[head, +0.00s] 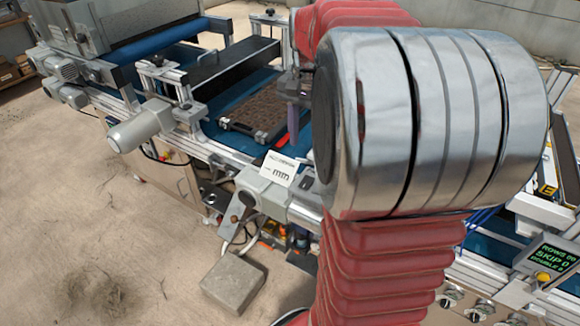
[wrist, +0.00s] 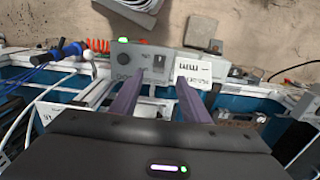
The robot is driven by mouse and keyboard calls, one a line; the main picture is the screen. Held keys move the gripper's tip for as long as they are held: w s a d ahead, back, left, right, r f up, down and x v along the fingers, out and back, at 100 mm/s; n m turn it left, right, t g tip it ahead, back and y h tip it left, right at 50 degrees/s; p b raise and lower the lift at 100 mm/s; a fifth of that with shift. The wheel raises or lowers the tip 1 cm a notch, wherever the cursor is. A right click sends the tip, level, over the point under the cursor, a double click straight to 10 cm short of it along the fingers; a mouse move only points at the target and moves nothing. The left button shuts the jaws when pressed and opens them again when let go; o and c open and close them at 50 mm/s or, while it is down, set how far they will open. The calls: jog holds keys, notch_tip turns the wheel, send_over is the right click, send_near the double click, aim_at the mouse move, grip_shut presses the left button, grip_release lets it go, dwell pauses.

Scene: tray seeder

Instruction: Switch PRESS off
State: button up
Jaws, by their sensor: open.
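In the wrist view a grey control box (wrist: 150,66) lies beyond my fingertips. It carries a black round knob (wrist: 123,58), a small dark switch (wrist: 159,62) and a lit green lamp (wrist: 122,40). I cannot read a PRESS label on it, nor tell the switch's position. My gripper (wrist: 158,78) is open and empty, its two purple fingers apart, with the box's face showing between and beyond the tips. In the head view a purple finger (head: 294,118) shows beside my large silver joint, which hides much of the machine's middle.
A soil-filled tray (head: 256,108) sits on the blue belt. A white label card (head: 280,168) stands on the machine's near side. A display (head: 553,257) reads ROWS, SKIP and DOUBLE above a yellow button, with several knobs (head: 451,297) nearby. A concrete block (head: 233,283) lies on open floor.

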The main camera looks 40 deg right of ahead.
aim_at(304, 185)
jog(key=shift+f, duration=0.1)
notch_tip(304, 185, down, 14)
jog(key=shift+r, duration=0.2)
dwell(0.8)
